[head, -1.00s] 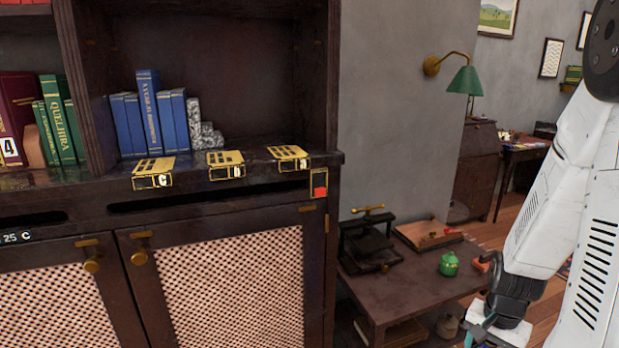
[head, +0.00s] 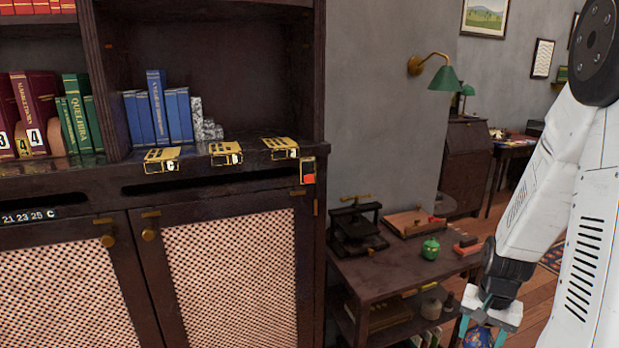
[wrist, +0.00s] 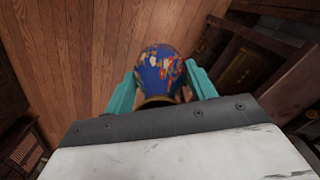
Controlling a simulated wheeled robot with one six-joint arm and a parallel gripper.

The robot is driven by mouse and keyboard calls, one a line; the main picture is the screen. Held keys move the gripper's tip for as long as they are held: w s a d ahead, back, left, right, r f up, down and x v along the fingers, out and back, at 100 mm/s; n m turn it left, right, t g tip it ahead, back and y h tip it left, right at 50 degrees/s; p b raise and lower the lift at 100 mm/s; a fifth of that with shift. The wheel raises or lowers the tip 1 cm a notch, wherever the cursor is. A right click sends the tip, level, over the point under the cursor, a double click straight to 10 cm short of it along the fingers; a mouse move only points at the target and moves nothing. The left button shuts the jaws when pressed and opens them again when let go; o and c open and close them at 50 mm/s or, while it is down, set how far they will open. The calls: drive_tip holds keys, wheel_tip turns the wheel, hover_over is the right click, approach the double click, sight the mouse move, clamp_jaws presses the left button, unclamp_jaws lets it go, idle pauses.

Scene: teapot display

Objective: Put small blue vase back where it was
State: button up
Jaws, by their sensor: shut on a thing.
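The small blue vase (wrist: 160,70) is dark blue with a red, yellow and white pattern. In the wrist view it sits between the two teal fingers of my gripper (wrist: 163,88), which is shut on it. Part of the vase is hidden behind the gripper body. In the head view my gripper (head: 483,334) points down at the lower right, and a bit of the blue vase (head: 478,338) shows at the bottom edge. The vase is held in front of the low side table, apart from any shelf that I can see.
A dark side table (head: 385,276) holds a press (head: 356,232), a green pot (head: 430,249) and a wooden box (head: 410,223). A bookcase (head: 228,192) with yellow labelled boxes and blue books (head: 157,110) stands at the left. Wooden floor (wrist: 60,60) is clear beside the vase.

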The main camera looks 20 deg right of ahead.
drive_tip(key=w+a+f+n, duration=0.1)
drive_tip(key=w+a+n, duration=0.3)
drive_tip(key=w, duration=0.5)
drive_tip(key=w+a+f+n, duration=0.2)
drive_tip(key=w+a+n, duration=0.1)
drive_tip(key=w+a, duration=0.4)
drive_tip(key=w+a+f+n, duration=0.1)
drive_tip(key=w+a+f, duration=0.1)
drive_tip(key=a, duration=0.4)
drive_tip(key=w+a+f+n, duration=0.1)
drive_tip(key=w+a+n, duration=0.1)
drive_tip(key=w+a, duration=0.2)
drive_tip(key=a, duration=0.3)
drive_tip(key=shift+a+f+n, duration=0.25)
drive_tip(key=shift+f+n, duration=0.05)
drive_tip(key=shift+f, duration=0.1)
drive_tip(key=shift+w+a, duration=0.1)
